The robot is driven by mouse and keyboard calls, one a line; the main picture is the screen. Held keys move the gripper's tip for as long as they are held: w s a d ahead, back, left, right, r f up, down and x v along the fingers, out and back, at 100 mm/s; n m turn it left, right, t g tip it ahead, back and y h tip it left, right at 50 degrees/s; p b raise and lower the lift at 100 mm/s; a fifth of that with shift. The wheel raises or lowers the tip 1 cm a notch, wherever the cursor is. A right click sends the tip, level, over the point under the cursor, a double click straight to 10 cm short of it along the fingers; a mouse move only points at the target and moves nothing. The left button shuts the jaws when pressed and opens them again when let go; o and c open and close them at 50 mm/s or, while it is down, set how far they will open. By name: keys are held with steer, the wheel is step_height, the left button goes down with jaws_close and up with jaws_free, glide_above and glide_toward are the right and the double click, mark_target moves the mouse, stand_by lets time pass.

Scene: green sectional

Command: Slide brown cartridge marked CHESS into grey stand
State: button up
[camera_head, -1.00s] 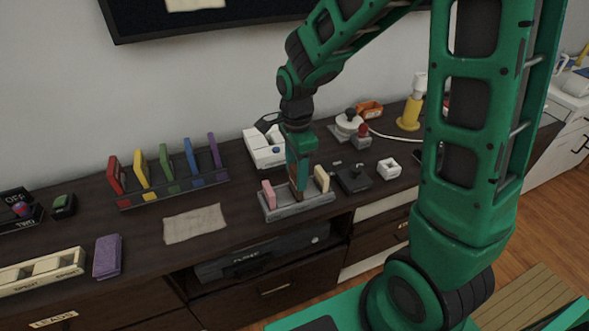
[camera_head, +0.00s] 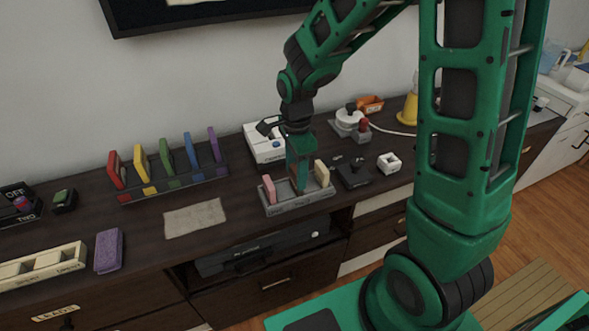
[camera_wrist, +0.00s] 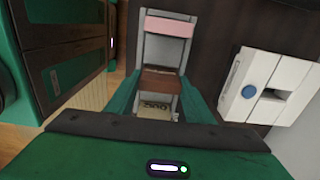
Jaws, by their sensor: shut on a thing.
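The grey stand (camera_head: 283,208) lies on the dark cabinet top, with a pink cartridge (camera_head: 269,188) upright at its left end and a cream one (camera_head: 321,173) at its right. My gripper (camera_head: 301,184) points down between them, low over the stand. In the wrist view my gripper (camera_wrist: 155,98) is shut on the brown cartridge (camera_wrist: 160,82). The stand (camera_wrist: 160,50) and pink cartridge (camera_wrist: 169,26) show beyond it. The brown cartridge is mostly hidden by my fingers in the head view, and I cannot tell how deep its lower edge sits. Its CHESS marking is not readable.
A white console (camera_head: 263,147) stands behind the stand, and a black box (camera_head: 353,174) lies to its right. A rack (camera_head: 180,186) of coloured cartridges and a paper sheet (camera_head: 195,217) are at left. The cabinet's front edge is close before the stand.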

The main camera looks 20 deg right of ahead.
steer(key=shift+f, duration=0.65)
steer(key=o, duration=1.1)
steer(key=shift+o, duration=0.2)
step_height(320, 180, up, 11)
steer(key=shift+f, duration=0.15)
steer(key=s+d+r+n, duration=0.4)
steer(key=s+d+n, duration=0.2)
steer(key=s+d, duration=0.55)
steer(key=s+d+n, duration=0.5)
steer(key=s+d, duration=0.1)
steer(key=s, duration=0.5)
steer(key=shift+s+n, duration=0.3)
steer(key=shift+s, duration=0.1)
